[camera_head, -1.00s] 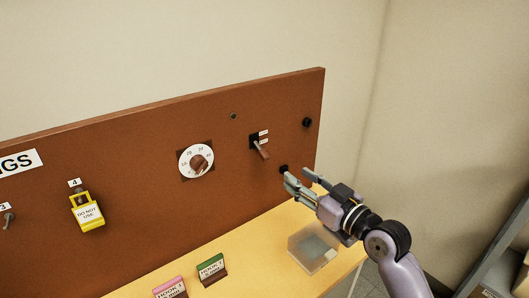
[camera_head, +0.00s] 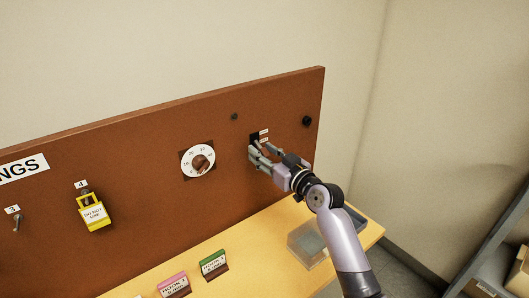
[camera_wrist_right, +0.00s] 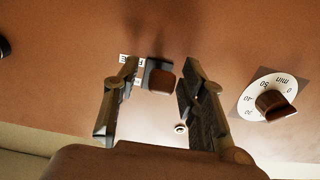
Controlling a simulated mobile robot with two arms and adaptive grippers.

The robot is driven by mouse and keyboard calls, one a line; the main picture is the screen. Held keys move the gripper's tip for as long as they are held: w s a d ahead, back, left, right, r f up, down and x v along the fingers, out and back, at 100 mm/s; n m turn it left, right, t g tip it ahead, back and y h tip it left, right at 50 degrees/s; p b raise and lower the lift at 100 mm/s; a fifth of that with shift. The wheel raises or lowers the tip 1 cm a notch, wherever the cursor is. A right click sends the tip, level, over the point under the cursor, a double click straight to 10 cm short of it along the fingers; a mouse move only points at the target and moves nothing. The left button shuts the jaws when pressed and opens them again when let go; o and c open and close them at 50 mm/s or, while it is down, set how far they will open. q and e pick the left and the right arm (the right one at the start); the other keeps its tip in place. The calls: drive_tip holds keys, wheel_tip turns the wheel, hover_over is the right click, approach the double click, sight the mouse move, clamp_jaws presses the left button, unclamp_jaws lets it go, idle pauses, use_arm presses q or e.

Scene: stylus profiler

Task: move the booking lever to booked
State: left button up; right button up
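The booking lever's mount (camera_head: 254,137) is a dark plate with small white labels on the brown board. The lever itself is mostly hidden behind my right gripper (camera_head: 257,155) in the head view. In the right wrist view, the lever's brown handle end (camera_wrist_right: 163,81) shows in front of a grey and black plate. My right gripper (camera_wrist_right: 157,82) is open there, with one finger on either side of the handle. The right-hand finger is close to it and a gap shows on the left; contact cannot be told. My left gripper is not in view.
A white dial (camera_head: 197,160) with a brown knob is left of the lever. A black knob (camera_head: 307,121) is to its right. A yellow lock tag (camera_head: 93,213) hangs at left. Green (camera_head: 213,264) and pink (camera_head: 173,284) signs and a clear box (camera_head: 293,242) stand on the table.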

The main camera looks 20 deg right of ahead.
drive_tip(key=shift+c, duration=0.2)
clamp_jaws()
idle(0.6)
